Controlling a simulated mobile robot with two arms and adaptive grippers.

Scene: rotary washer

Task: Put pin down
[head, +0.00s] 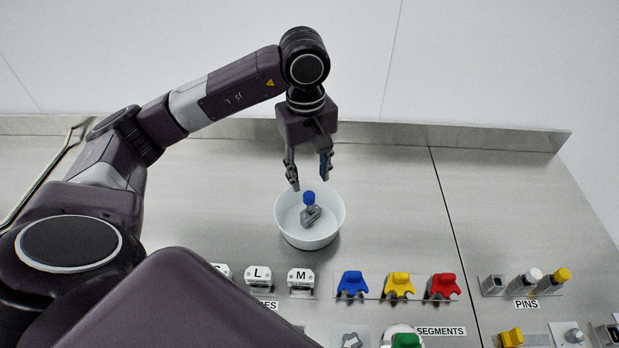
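A pin with a blue knob (309,197) and a grey lower part sits inside a white round bowl (338,225) on the steel worktop. It leans slightly, with its knob up. My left gripper (311,181) points down just above the bowl. Its two fingers are spread apart with nothing between them, and the blue knob shows below the fingertips. My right gripper is not in view.
A label reading PINS (526,304) marks holders at right with a white-topped pin (533,275) and a yellow-topped pin (560,275). Blue (351,284), yellow (399,285) and red (443,286) segments stand in front. The worktop beside the bowl is clear.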

